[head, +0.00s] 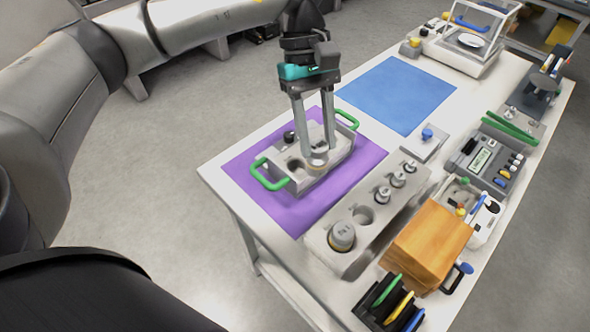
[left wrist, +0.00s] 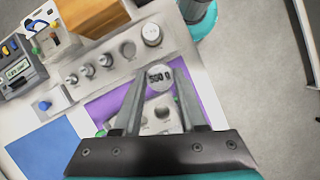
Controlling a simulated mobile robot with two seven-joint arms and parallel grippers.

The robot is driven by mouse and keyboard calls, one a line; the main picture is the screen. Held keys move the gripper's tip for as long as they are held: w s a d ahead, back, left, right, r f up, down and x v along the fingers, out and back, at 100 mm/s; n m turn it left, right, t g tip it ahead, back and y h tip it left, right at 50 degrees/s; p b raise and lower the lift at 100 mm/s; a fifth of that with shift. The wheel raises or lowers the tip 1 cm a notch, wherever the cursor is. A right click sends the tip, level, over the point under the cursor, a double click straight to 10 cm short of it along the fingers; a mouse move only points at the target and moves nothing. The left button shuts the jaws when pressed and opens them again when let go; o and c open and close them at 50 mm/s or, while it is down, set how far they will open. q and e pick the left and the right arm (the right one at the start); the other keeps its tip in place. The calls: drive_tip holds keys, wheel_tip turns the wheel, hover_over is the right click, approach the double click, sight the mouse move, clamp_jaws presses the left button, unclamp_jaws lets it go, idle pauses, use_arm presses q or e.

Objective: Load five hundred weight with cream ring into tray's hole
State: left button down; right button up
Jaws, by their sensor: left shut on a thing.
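My left gripper (head: 318,153) is shut on the five hundred weight with the cream ring (head: 318,161). Its top reads "500 g" in the left wrist view (left wrist: 160,76), between the two fingers (left wrist: 160,86). The grey tray (head: 312,179) with green handles lies on the purple mat. The weight is upright over the tray's near right part; I cannot tell whether it touches the tray. An open hole (head: 295,165) shows left of the weight. My right gripper is not in view.
A grey weight block (head: 362,241) stands right of the purple mat (head: 297,222), holding a large weight (head: 342,236), several smaller ones and an empty hole (head: 363,215). The blue mat (head: 398,94) is clear.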

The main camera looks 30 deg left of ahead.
use_arm(q)
drive_tip(key=n, duration=0.1)
drive_tip(key=w+n+t, duration=0.1)
drive_tip(key=n, duration=0.1)
drive_tip(key=shift+w+a+r+h, duration=0.2)
drive_tip(key=shift+r+h, duration=0.1)
drive_tip(key=shift+r, duration=0.1)
drive_tip(key=w+a+n+t, duration=0.1)
drive_tip(key=w+n+t, duration=0.1)
drive_tip(key=n, duration=0.3)
drive_tip(key=n+t+y, duration=0.2)
drive_tip(key=n+t, duration=0.2)
drive_tip(key=n, duration=0.8)
hover_over(294, 154)
drive_tip(key=s+d, duration=0.2)
drive_tip(key=s, duration=0.1)
wheel_tip(294, 154, down, 12)
drive_tip(key=shift+s+a+f, duration=0.1)
drive_tip(key=shift+f, duration=0.95)
drive_tip(key=shift+s+f, duration=0.1)
drive_tip(key=shift+f, duration=0.95)
drive_tip(key=shift+f+b, duration=0.2)
drive_tip(key=shift+b, duration=0.1)
drive_tip(key=shift+c, duration=2.3)
unclamp_jaws()
drive_tip(key=shift+s, duration=0.1)
